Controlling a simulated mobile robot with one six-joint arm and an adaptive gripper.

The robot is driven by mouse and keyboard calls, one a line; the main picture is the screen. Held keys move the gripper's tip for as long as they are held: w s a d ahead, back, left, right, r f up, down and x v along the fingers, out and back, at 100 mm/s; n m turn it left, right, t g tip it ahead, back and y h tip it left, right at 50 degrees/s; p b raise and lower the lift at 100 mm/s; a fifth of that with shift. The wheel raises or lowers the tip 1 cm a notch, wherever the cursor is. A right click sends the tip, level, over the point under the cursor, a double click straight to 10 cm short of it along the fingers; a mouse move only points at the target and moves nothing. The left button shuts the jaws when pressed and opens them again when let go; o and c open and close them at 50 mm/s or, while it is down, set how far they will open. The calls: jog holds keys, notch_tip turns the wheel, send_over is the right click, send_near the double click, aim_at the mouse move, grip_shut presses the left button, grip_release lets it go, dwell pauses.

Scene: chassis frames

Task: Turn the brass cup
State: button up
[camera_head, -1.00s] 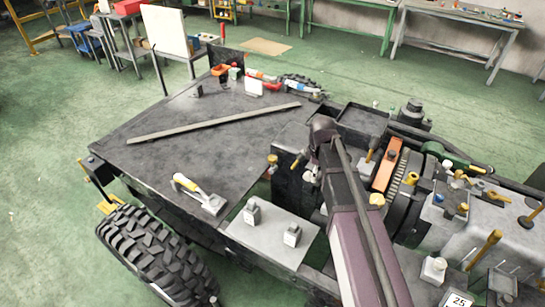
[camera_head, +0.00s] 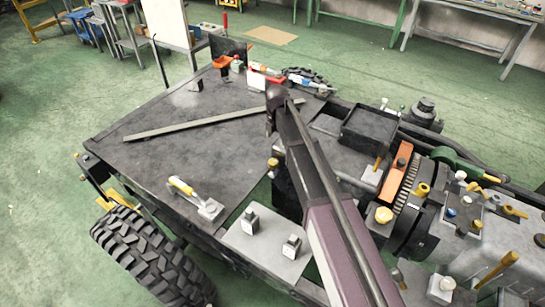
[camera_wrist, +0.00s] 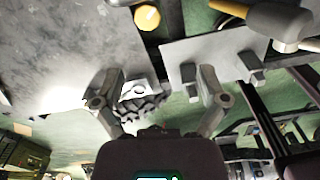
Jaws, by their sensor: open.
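A brass-yellow round cup-like piece (camera_head: 384,215) sits on the machinery right of my arm in the head view. A smaller brass-yellow piece (camera_head: 273,164) stands at the bench's right edge. A round yellow top (camera_wrist: 147,17) shows at the upper edge of the wrist view. I cannot tell for sure which of these is the brass cup. My gripper (camera_wrist: 158,82) is open and empty, its fingers wide apart. The yellow top lies beyond the fingers and is not touched. In the head view my gripper cannot be made out.
A grey plate (camera_head: 266,258) with two small blocks lies beside the dark bench top (camera_head: 165,165). A yellow-handled tool (camera_head: 195,198) and a long bar (camera_head: 200,122) lie on the bench. A black tray (camera_head: 368,128) and an orange block (camera_head: 396,170) stand on the right. A tyre is at front left.

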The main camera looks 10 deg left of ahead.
aim_at(273, 161)
jog(key=shift+w+a+n, duration=0.6)
jog(key=shift+w+a, duration=0.05)
jog(key=shift+a, duration=0.05)
notch_tip(273, 161, down, 14)
jog(key=b, duration=1.4)
jog(key=shift+r, duration=0.15)
jog(key=shift+s, duration=0.1)
jog(key=c, duration=1.1)
